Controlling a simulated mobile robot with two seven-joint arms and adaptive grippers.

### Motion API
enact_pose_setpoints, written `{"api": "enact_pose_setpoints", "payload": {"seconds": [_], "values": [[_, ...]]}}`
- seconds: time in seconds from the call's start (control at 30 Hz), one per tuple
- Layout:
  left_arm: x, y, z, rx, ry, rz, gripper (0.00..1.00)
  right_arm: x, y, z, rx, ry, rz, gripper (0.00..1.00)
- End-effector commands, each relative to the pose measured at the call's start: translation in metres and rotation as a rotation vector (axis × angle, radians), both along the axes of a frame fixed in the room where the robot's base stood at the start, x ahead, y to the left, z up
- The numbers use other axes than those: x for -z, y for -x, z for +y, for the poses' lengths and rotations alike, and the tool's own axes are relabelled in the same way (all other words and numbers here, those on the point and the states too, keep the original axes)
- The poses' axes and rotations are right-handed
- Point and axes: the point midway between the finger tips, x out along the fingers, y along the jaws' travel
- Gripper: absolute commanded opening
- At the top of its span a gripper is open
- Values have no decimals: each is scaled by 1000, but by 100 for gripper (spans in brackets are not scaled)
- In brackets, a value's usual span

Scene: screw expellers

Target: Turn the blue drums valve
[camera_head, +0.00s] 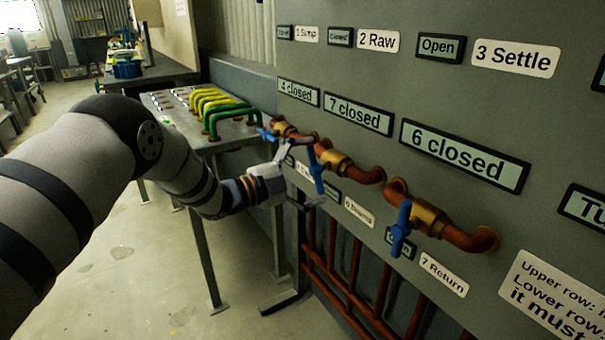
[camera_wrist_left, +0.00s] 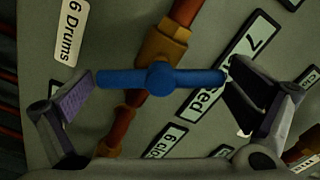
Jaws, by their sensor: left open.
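The blue drums valve handle (camera_head: 316,172) is the middle of three blue handles on the copper pipes of the panel. It stands roughly upright in the head view. My left gripper (camera_head: 306,173) is open at this handle, with one finger near its upper end and one near its lower end. In the left wrist view the blue handle (camera_wrist_left: 160,79) spans the gap between the open fingers of my left gripper (camera_wrist_left: 162,88). Its ends are close to both fingers; I cannot tell whether they touch. The "6 Drums" label (camera_wrist_left: 72,30) shows at upper left. My right gripper is out of view.
Another blue handle (camera_head: 402,229) is to the right, above the "7 Return" label (camera_head: 443,274). A third blue handle (camera_head: 268,135) is farther left. A display reads "6 closed" (camera_head: 465,155). A metal table (camera_head: 165,103) with yellow and green pipes stands behind my left arm.

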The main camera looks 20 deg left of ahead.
Motion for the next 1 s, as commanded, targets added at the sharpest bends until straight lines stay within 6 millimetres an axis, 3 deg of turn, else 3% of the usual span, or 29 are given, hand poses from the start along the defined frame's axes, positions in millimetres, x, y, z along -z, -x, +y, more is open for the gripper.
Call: {"api": "enact_pose_setpoints", "payload": {"seconds": [0.4, 0.87, 1.0], "values": [[0, 78, 62, -4, 1, 1, 100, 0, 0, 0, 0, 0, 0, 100], [-1, 91, 72, -3, -1, 0, 100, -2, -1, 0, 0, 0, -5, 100], [-6, 107, 85, -4, 0, -5, 100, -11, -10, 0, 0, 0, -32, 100]]}}
